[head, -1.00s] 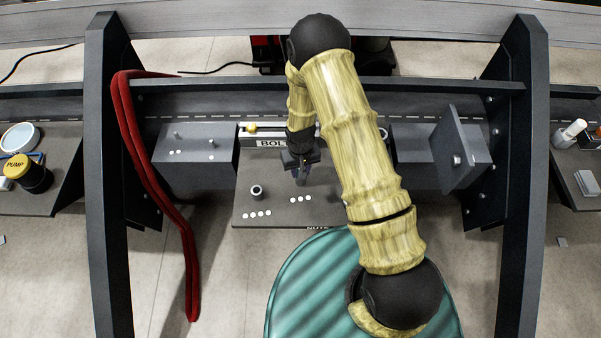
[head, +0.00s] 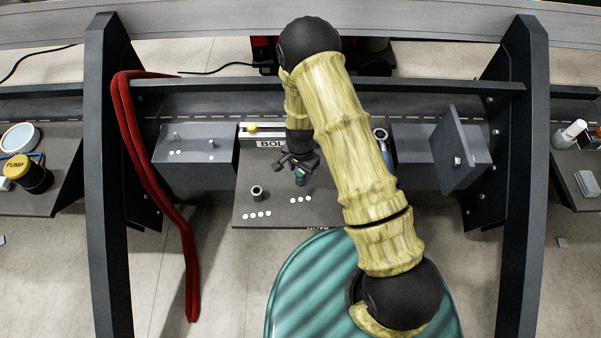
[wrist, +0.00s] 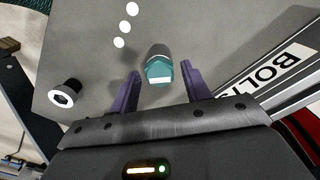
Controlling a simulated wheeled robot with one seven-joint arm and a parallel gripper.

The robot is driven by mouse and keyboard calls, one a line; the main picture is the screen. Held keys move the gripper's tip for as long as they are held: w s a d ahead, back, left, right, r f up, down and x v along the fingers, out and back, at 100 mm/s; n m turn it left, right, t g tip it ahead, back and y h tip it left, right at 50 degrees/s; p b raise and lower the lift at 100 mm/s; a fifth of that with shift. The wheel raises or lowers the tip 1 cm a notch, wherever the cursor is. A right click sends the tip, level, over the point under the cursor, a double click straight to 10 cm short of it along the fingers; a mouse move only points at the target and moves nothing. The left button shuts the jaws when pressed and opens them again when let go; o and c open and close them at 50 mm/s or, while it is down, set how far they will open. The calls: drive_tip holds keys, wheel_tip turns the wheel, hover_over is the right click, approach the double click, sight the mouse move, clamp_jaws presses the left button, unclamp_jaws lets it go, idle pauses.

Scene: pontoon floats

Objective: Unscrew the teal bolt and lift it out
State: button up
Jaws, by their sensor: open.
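The teal bolt (wrist: 159,73) shows in the wrist view as a hex head with a white mark, in front of a short grey cylinder on the grey plate (wrist: 210,45). My gripper (wrist: 161,68) is open, with one purple finger on each side of the bolt head and visible gaps between. In the head view my gripper (head: 300,175) is low over the plate (head: 270,222). Only a little teal of the bolt shows there, the rest hidden by my gripper. Whether the bolt is threaded in cannot be seen.
A dark, hollow collar (head: 257,192) stands left on the plate, near several white dots. A white-labelled BOLTS rail (head: 262,143) runs behind, partly covered by my arm. Grey boxes stand at both sides. A red hose (head: 160,195) hangs at left.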

drive_tip(key=shift+m, duration=0.8)
drive_tip(key=shift+r+m+p, duration=0.1)
drive_tip(key=shift+m+p, duration=0.2)
drive_tip(key=shift+m, duration=0.9)
drive_tip(key=m+p, duration=0.1)
drive_tip(key=m, duration=0.2)
drive_tip(key=m+p, duration=0.1)
drive_tip(key=m, duration=0.4)
drive_tip(key=shift+p, duration=0.35)
drive_tip(key=shift+m, duration=0.8)
